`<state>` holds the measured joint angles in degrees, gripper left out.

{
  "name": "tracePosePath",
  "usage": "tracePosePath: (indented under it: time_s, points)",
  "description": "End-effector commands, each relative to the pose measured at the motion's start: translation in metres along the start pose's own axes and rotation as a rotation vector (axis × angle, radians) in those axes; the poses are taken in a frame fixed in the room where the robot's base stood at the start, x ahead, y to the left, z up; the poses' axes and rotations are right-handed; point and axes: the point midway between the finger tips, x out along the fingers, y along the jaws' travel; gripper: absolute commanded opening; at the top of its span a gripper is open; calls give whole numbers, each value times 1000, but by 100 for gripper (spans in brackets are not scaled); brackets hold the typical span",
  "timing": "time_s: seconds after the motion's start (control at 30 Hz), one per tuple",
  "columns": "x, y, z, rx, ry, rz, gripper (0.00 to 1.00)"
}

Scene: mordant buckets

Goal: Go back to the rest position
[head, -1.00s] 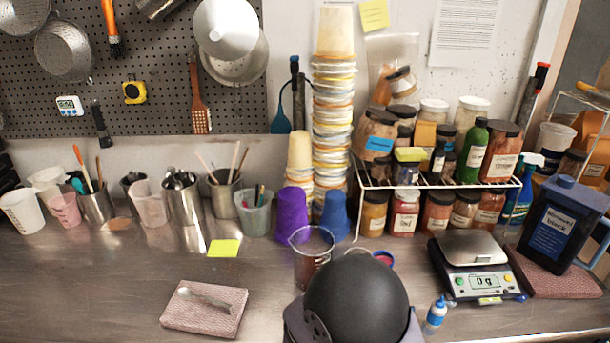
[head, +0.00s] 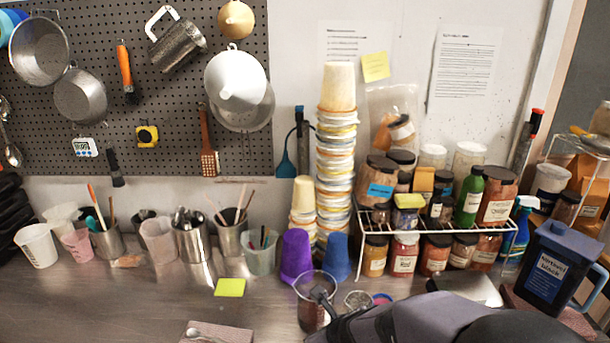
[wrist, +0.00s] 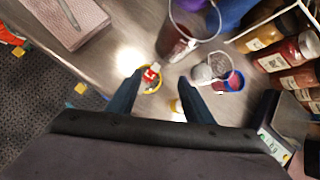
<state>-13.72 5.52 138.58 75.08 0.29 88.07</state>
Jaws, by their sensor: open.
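My gripper (wrist: 160,77) shows in the wrist view as two dark blue fingers spread apart, with nothing held between them. In the head view my arm crosses the lower right, and a dark finger end shows over the beaker. The clear beaker (head: 308,312) with dark reddish-brown contents stands on the steel bench. It also shows in the wrist view (wrist: 177,40), beyond the fingertips. A small round yellow-rimmed item with a red and white middle (wrist: 151,75) lies beside the left fingertip. I cannot tell what it is.
The wire rack (head: 440,226) of jars stands behind my arm, beside the tall cup stack (head: 336,150). The scale (head: 465,285) is partly hidden by my arm. The folded cloth (head: 215,332) with a spoon lies front left. Bench around the yellow note (head: 230,287) is clear.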

Motion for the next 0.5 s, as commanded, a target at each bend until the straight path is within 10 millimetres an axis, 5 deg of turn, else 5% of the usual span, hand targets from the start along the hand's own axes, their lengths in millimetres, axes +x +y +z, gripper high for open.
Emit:
tracePosePath:
  time_s: [0.1,0.2,0.5]
  points:
    - [2,55,-17,-168,27,219,47]
    - [4,79,-51,-465,41,346,47]
    - [13,68,-151,-1490,14,517,47]
